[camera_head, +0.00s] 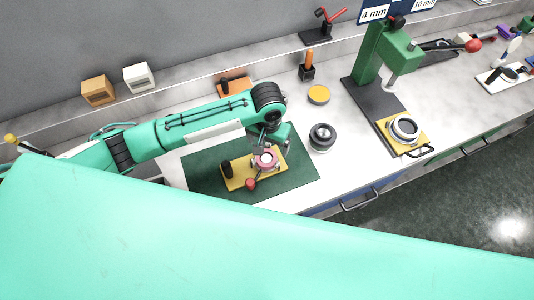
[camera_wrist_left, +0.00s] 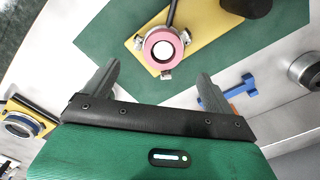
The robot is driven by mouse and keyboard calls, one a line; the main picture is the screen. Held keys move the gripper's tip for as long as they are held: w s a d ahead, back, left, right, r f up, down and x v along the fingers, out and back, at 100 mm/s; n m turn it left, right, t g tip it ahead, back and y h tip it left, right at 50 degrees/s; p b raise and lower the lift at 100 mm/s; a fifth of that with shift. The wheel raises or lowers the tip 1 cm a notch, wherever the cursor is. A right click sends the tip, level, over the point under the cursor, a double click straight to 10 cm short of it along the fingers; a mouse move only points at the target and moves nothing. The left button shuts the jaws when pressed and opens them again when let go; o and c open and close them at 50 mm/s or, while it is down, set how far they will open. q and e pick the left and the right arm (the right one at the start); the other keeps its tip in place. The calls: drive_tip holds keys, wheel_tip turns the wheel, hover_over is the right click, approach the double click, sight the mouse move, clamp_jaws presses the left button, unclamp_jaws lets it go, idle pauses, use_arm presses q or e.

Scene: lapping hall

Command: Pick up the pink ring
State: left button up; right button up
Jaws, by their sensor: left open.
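The pink ring (camera_head: 265,159) sits in a small metal holder with several lugs on a yellow plate (camera_head: 238,178), which lies on a dark green mat (camera_head: 203,163). In the left wrist view the pink ring (camera_wrist_left: 163,48) shows from above with a white centre, ahead of the fingers. My left gripper (camera_head: 272,145) is above and just behind the ring in the head view. In the wrist view its two fingers (camera_wrist_left: 154,88) are wide apart with nothing between them. My right gripper is in neither view.
A black knob (camera_head: 227,169) and a red ball knob (camera_head: 251,184) stand by the ring on the plate. A dark round part (camera_head: 322,137) stands right of the mat. A green press (camera_head: 372,55) stands further right, with a silver ring (camera_head: 404,128) on a yellow plate.

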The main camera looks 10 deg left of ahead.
sight(266, 159)
use_arm(q)
drive_tip(key=f, duration=0.3)
drive_tip(key=shift+w+f, duration=0.2)
drive_tip(key=shift+f, duration=0.15)
drive_tip(key=shift+f+p, duration=0.2)
drive_tip(key=shift+p, duration=0.1)
drive_tip(key=shift+a+f, duration=0.1)
drive_tip(key=shift+f, duration=0.15)
drive_tip(key=f+p, duration=0.2)
drive_tip(key=f, duration=0.2)
drive_tip(key=shift+a, duration=0.2)
drive_tip(key=shift+f, duration=0.3)
drive_tip(key=c, duration=1.1)
drive_tip(key=shift+c, duration=0.2)
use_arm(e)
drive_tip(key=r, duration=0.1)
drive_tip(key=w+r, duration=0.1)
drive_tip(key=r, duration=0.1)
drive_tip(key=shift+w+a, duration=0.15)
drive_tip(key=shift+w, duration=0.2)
use_arm(q)
drive_tip(key=shift+r, duration=0.1)
